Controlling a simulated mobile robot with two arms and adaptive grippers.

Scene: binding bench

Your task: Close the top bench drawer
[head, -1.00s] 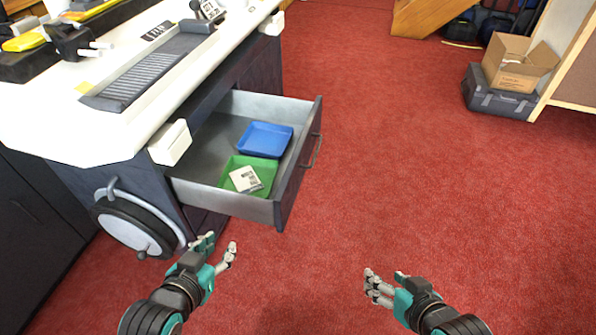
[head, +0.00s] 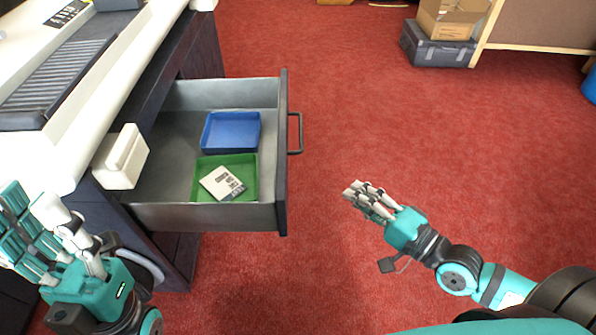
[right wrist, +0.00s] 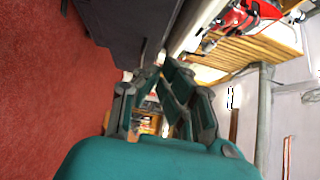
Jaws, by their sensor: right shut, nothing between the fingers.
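The top bench drawer (head: 205,216) stands pulled out from the bench in the head view, its dark front facing right. Its bar handle (head: 298,134) is on the outside of that front. My right gripper (head: 362,201) is shut and empty, to the right of the drawer front and apart from it. It also shows in the right wrist view (right wrist: 155,85). My left gripper (head: 62,228) is at the lower left, left of the drawer beside the bench corner; its fingers are spread and I see nothing between them.
A blue tray (head: 231,131) and a green tray (head: 243,176) holding a white labelled packet (head: 221,183) lie in the drawer. A white block (head: 121,157) sits at the bench edge. Red floor is clear right of the drawer. A grey case (head: 437,50) with a cardboard box stands far right.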

